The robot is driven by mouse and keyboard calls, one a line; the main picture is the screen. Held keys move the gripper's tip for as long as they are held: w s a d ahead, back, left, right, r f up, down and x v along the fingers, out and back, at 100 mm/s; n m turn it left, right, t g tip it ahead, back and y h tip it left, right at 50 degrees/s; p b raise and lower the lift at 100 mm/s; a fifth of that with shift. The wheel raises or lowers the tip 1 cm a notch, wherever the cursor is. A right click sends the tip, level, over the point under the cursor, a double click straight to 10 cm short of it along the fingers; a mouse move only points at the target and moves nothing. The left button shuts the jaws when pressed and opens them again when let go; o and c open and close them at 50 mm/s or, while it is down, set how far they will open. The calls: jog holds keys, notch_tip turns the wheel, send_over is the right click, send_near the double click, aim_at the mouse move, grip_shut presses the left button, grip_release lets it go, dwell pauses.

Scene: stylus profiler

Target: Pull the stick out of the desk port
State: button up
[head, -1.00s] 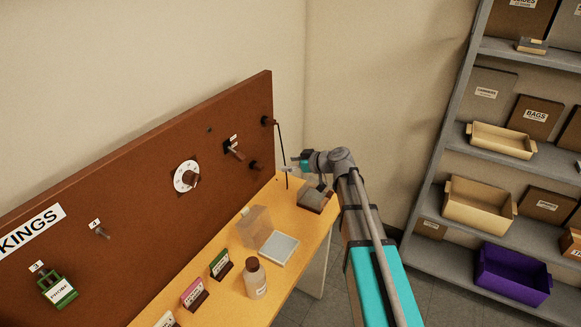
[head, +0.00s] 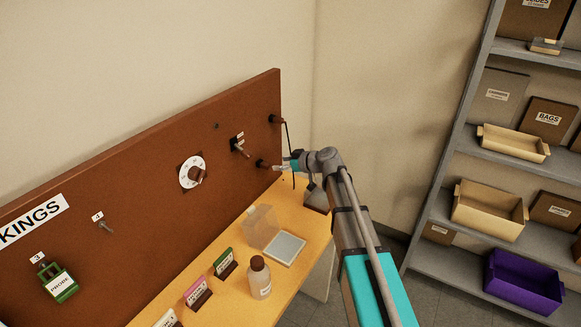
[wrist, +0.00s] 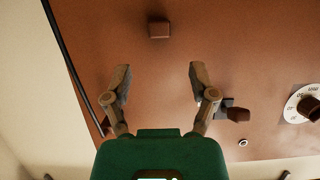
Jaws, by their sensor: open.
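A short brown block (head: 262,164) sticks out of the brown board near its right end. It looks like the stick, but no label or port shows to confirm this. In the wrist view the block (wrist: 159,28) lies ahead of my gripper, roughly centred between the fingers and beyond their tips. My gripper (wrist: 158,72) is open, with nothing between its fingers. In the head view my gripper (head: 284,164) is just right of the block; whether they touch cannot be told there.
A dark peg (head: 275,119) with a black cord hangs close beside my gripper; the cord (wrist: 75,70) runs left of the fingers. A switch (wrist: 236,115) and dial (head: 192,173) are on the board. A bottle (head: 260,280) and clear box (head: 260,228) stand on the desk.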

aim_at(266, 164)
jog(key=b+x, duration=0.2)
jog(key=x, duration=0.5)
jog(key=shift+a, duration=0.1)
grip_shut()
dwell(0.6)
